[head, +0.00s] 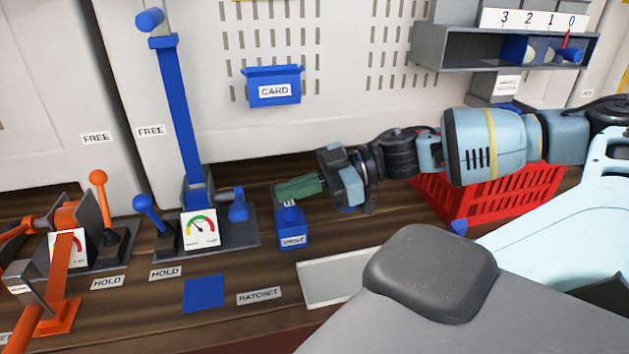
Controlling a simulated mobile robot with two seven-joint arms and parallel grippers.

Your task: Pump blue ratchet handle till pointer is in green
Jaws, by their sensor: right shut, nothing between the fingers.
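The blue ratchet handle (178,110) stands tall, leaning slightly left, with a blue knob (150,19) at its top. At its base is a white gauge (200,231) with a coloured arc and a dark pointer leaning up and left. The face is too small to tell surely which colour the pointer is on. My right gripper (280,193) reaches in from the right, its green fingers shut and empty. It is just above a small blue labelled box (292,231), right of the handle's base and apart from the handle. My left gripper is not in view.
A blue ball lever (146,206) stands left of the gauge, a blue knob (238,204) right. An orange mechanism (66,260) stands at the left. A blue CARD box (273,87) hangs on the panel. A red basket (488,196) lies behind my right arm.

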